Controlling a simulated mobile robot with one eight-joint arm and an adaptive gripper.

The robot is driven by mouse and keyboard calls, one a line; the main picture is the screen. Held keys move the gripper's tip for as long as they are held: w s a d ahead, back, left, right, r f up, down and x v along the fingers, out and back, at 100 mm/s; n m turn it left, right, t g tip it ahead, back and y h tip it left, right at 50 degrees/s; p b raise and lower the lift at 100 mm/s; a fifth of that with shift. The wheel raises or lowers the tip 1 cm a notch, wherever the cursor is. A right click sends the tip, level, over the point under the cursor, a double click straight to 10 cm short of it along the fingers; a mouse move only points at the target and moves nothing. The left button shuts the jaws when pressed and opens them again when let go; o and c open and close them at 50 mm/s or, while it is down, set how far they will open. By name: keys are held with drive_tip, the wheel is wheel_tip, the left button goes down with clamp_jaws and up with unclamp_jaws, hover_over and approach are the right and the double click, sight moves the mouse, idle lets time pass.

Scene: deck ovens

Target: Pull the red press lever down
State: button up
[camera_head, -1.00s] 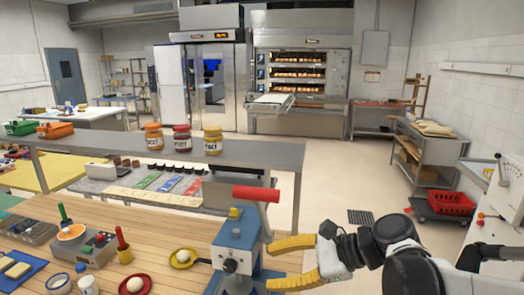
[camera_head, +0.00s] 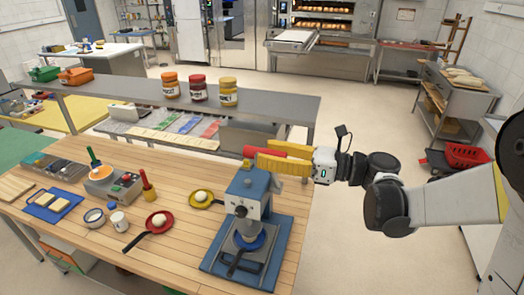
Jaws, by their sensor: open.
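The red press lever (camera_head: 251,151) is a red handle bar at the top of the blue press (camera_head: 245,186), which stands on the near right part of the wooden table. My gripper (camera_head: 267,156) reaches in from the right with its yellow fingers at the lever. The fingers are open, one behind or above the red bar and one in front of or below it. They hide part of the bar and most of its link to the press. I cannot tell whether they touch it.
Jars (camera_head: 198,88) stand on a metal shelf (camera_head: 290,104) behind.

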drive_tip(key=shift+w+a, duration=0.25)
drive_tip(key=shift+a, duration=0.35)
clamp_jaws()
drive_tip(key=shift+s, duration=0.1)
